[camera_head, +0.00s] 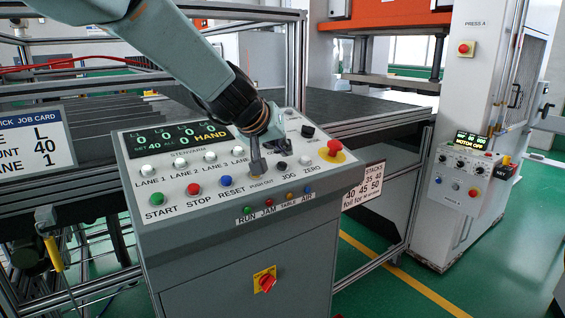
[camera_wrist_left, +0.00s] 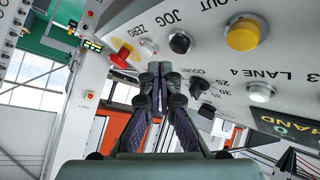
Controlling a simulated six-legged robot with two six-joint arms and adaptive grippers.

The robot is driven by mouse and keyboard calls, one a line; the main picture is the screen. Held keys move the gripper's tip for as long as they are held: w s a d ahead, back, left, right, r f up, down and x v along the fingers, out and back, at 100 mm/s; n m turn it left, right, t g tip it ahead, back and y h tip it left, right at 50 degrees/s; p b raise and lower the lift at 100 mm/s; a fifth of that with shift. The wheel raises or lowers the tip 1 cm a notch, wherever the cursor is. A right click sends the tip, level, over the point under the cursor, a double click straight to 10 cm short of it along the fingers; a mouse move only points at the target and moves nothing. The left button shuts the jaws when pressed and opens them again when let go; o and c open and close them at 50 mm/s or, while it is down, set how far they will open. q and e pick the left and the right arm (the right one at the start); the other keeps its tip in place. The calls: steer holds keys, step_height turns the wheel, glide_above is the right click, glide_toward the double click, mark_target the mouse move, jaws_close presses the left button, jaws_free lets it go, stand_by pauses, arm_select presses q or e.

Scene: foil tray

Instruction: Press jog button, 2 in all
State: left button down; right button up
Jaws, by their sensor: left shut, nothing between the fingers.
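The control panel (camera_head: 232,205) stands in front of me with labelled buttons. The black jog button (camera_head: 283,166) is above its JOG label, between PUSH OUT and the white ZERO button (camera_head: 305,160). My left gripper (camera_head: 256,172) is shut and empty, pointing down over the panel. In the head view it is just left of the jog button and covers the PUSH OUT button. In the left wrist view the jog button (camera_wrist_left: 180,42) is in clear sight beyond my fingertips (camera_wrist_left: 160,68), with the yellow PUSH OUT button (camera_wrist_left: 245,33) beside it. Whether the fingertips touch the panel cannot be told. My right gripper is not in view.
A red emergency stop (camera_head: 334,147) sits at the panel's right end. A black COUNT knob (camera_head: 307,131) is behind the buttons. START, STOP and RESET buttons (camera_head: 226,181) are to the left. A white press cabinet (camera_head: 470,130) stands at right; green floor (camera_head: 400,290) is clear between.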

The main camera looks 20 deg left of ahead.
arm_select(q)
steer(key=r, duration=0.1)
steer(key=r+p, duration=0.1)
steer(key=s+d+r+p, duration=0.1)
steer(key=r, duration=0.1)
steer(key=shift+w, duration=0.1)
stand_by(0.3)
stand_by(1.5)
steer(key=r, duration=0.1)
steer(key=r+p, duration=0.1)
steer(key=s+d+r+p, duration=0.1)
steer(key=r, duration=0.1)
steer(key=shift+a+f, duration=0.1)
